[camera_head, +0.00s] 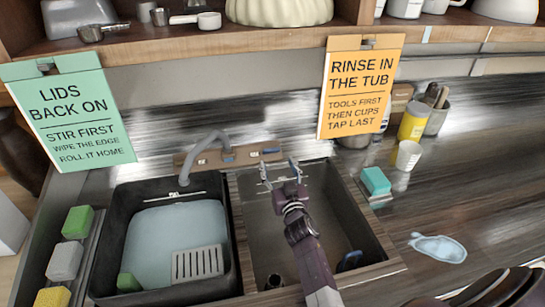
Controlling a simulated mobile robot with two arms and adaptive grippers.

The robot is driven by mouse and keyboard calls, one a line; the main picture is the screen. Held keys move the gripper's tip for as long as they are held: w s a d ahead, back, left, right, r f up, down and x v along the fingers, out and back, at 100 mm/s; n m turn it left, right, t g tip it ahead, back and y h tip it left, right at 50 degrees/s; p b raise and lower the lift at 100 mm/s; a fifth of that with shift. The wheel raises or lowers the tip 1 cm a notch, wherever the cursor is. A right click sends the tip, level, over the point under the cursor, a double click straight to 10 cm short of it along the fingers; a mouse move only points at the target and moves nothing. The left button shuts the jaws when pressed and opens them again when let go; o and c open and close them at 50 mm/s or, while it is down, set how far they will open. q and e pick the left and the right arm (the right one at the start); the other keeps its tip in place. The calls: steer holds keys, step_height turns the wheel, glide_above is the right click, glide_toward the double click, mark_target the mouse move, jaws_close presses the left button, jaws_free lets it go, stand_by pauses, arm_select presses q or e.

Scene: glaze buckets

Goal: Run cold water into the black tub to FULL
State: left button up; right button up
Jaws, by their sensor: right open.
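The black tub (104,247) stands at the left of the sink area. Pale bluish water (160,231) lies in it, below the rim. A white mark shows on its back inner wall; I cannot read it. The grey tap spout (200,140) arches over the tub's back edge. No stream shows clearly. A blue tap part (228,157) and a darker part with a red mark (268,151) sit on the wooden ledge behind. My right gripper (280,168) is open, over the back of the right-hand basin, just in front of the ledge. My left gripper is out of view.
The steel basin (258,225) lies right of the tub. Hanging signs (360,88) and a shelf (180,42) overhang the back. A teal sponge (375,181) and cups stand right.

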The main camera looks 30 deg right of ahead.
mark_target(272, 150)
steer(key=b+x, duration=0.3)
steer(key=x, duration=0.4)
steer(key=shift+w, duration=0.2)
steer(key=shift+r, duration=0.1)
steer(key=shift+c, duration=0.5)
steer(key=c, duration=1)
steer(key=shift+d, duration=0.1)
steer(key=shift+c, duration=0.3)
